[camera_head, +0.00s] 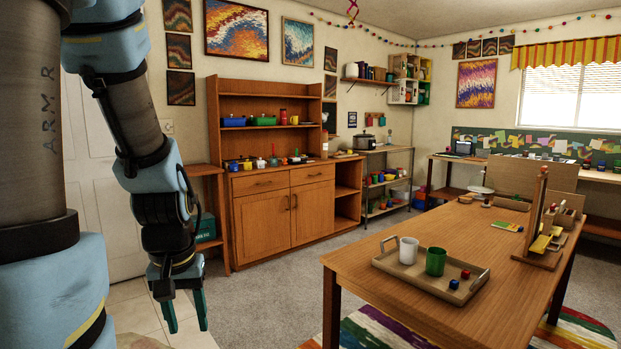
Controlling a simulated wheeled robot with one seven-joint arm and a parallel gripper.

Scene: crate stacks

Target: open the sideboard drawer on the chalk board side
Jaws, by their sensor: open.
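The wooden sideboard (292,211) stands against the back wall, with a shelf hutch on its left part. It has two drawers side by side above two doors: a left drawer (258,182) and a right drawer (313,173). Both look shut. A dark green board (540,145) covered with paper notes is on the right wall, on the right drawer's side; I cannot tell if it is the chalk board. My gripper (186,318) hangs at the lower left, fingers apart and pointing down, empty. It is left of and nearer than the sideboard, apart from it.
A wooden table (450,318) with a tray (405,280), two mugs and dice fills the lower right. Carpet between table and sideboard is clear.

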